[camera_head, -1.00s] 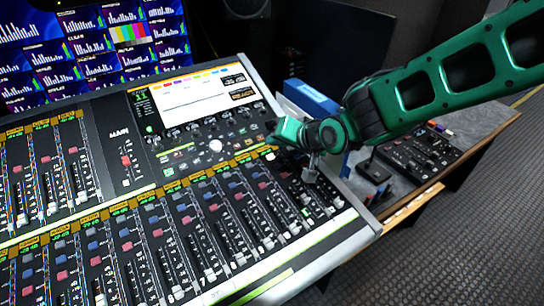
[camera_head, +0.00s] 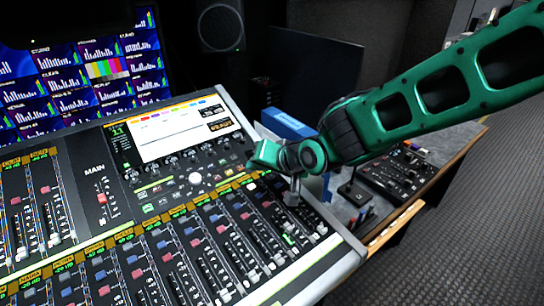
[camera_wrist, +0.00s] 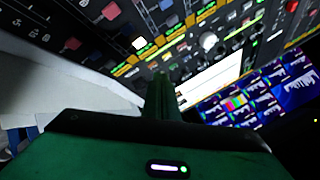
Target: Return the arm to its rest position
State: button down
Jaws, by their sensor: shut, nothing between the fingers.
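My green arm reaches in from the right in the head view, over the right end of the mixing console (camera_head: 335,250). My gripper (camera_head: 292,198) points down over the console's right-hand faders, small in this view. It is shut and holds nothing. In the wrist view my gripper (camera_wrist: 163,80) shows as a narrow dark shape over the console's buttons and knobs (camera_wrist: 208,42). Whether the fingertips touch the console cannot be told.
A blue box (camera_head: 288,124) stands behind the console's right end. A small black control panel (camera_head: 400,178) sits on the side desk (camera_head: 455,148). A monitor wall (camera_head: 85,75) and a speaker (camera_head: 220,28) stand at the back. Carpeted floor (camera_head: 470,235) is clear at the right.

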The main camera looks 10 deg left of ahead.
jog(key=w+d+r+m+h, duration=0.2)
jog(key=d+h, duration=0.6)
jog(key=d, duration=2.9)
jog(key=s+d+m+g+h, duration=0.2)
jog(key=s+d+m+g, duration=0.2)
jog(key=s+d, duration=1.15)
jog(key=s+d+m+g, duration=0.1)
jog(key=s+d, duration=0.2)
jog(key=s, duration=0.3)
jog(key=s+d+m+g+y, duration=0.1)
jog(key=s+d, duration=0.2)
jog(key=s, duration=0.4)
jog(key=shift+f+m, duration=0.15)
jog(key=shift+m, duration=0.15)
